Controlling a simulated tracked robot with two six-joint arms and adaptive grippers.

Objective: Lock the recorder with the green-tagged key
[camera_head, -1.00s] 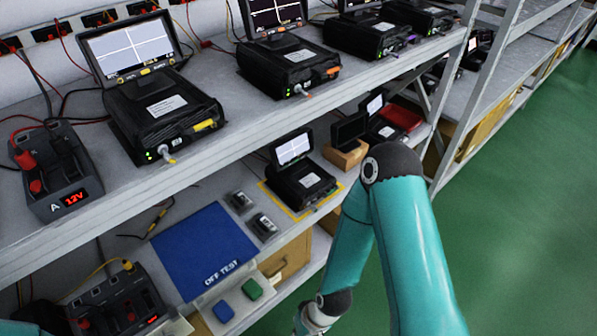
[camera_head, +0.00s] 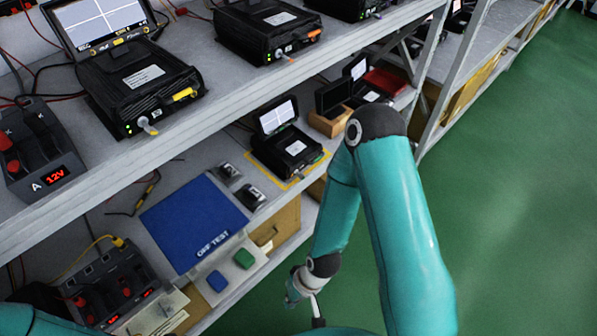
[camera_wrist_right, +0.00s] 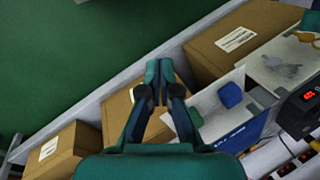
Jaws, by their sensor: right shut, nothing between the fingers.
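A small black recorder (camera_head: 287,152) with a lit screen stands inside a yellow outline on the lower shelf. A green tag (camera_head: 244,259) lies in a pale tray (camera_head: 228,288) beside a blue tag (camera_head: 217,281); I cannot make out a key on either. In the right wrist view, the green tag (camera_wrist_right: 195,117) is just right of my right gripper (camera_wrist_right: 160,70), and the blue tag (camera_wrist_right: 230,94) is farther right. My right gripper's fingers are together and empty, in front of the shelf. In the head view its tips are unclear. My left gripper is out of view.
A blue mat (camera_head: 194,222) marked OFF TEST lies behind the tray. Larger recorders (camera_head: 140,85) stand on the upper shelf, which overhangs the lower one. Cardboard boxes (camera_wrist_right: 238,42) sit below. Green floor (camera_head: 510,200) is clear on the right.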

